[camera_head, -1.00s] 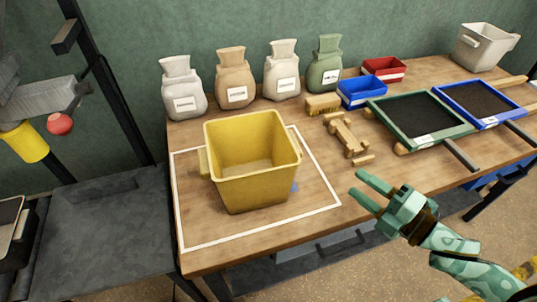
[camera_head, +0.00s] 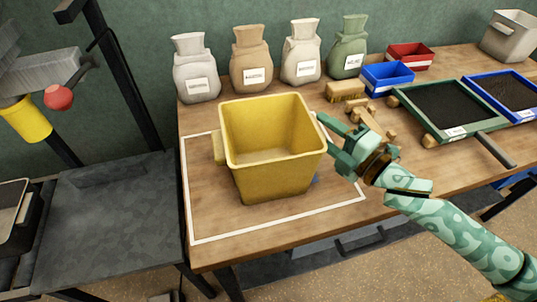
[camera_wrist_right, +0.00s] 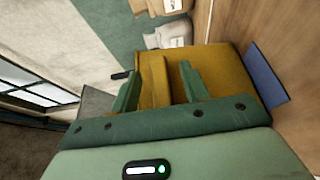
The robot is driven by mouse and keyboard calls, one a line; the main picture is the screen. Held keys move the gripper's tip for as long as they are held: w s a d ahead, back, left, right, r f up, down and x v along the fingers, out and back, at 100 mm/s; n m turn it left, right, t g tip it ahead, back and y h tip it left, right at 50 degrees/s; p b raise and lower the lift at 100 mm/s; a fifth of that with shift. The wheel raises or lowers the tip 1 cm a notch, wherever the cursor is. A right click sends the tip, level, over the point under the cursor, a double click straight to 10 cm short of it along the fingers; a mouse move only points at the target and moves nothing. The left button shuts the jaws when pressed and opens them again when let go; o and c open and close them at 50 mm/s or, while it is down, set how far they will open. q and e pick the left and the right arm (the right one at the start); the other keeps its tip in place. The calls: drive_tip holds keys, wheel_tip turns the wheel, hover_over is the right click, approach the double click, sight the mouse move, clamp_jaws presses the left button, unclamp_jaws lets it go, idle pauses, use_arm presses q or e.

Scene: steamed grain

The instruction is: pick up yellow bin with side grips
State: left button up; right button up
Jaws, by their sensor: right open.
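The yellow bin (camera_head: 275,177) stands upright on the wooden table inside a white outlined area. It looks empty, and a side grip (camera_head: 218,147) sticks out from its left wall. My green right gripper (camera_head: 325,128) is at the bin's right side, its fingertips close to the right wall. In the right wrist view my right gripper (camera_wrist_right: 160,85) is open, with the bin's right grip (camera_wrist_right: 154,80) between its fingers and the yellow wall (camera_wrist_right: 218,72) beyond. I cannot tell whether the fingers touch it. My left gripper is not in view.
Several sacks (camera_head: 250,62) stand along the back of the table. A brush (camera_head: 346,91), a blue box (camera_head: 387,77), a red box (camera_head: 410,56) and a green-framed sieve (camera_head: 452,108) lie to the right. The table front (camera_head: 240,243) is clear.

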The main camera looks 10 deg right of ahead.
drive_tip(key=shift+x, duration=0.85)
drive_tip(key=shift+s+a, duration=0.1)
clamp_jaws()
